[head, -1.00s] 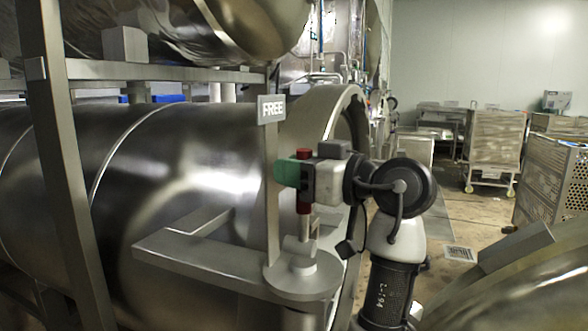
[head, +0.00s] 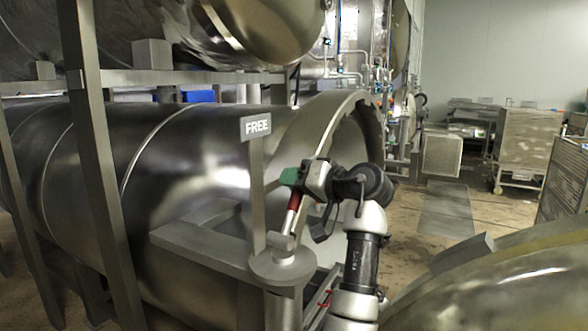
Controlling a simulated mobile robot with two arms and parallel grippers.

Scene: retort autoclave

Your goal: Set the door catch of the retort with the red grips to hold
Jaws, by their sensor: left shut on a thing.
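The door catch is a short lever with a red grip (head: 293,199), standing on a round grey mount (head: 283,265) beside the open mouth of the retort (head: 190,160). My left gripper (head: 293,179) is shut on the upper end of the red grip; its green fingertip pad shows at the left. The lever leans, its top to the right of its foot. A post left of the lever carries a plate reading FREE (head: 256,126). I see no plate reading HOLD. My right gripper is not in view.
A second vessel (head: 240,30) lies above on a grey frame (head: 105,180). A large rounded metal surface (head: 510,285) fills the lower right. Wheeled crates (head: 527,137) stand at the back right. Open floor lies beyond the retort mouth.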

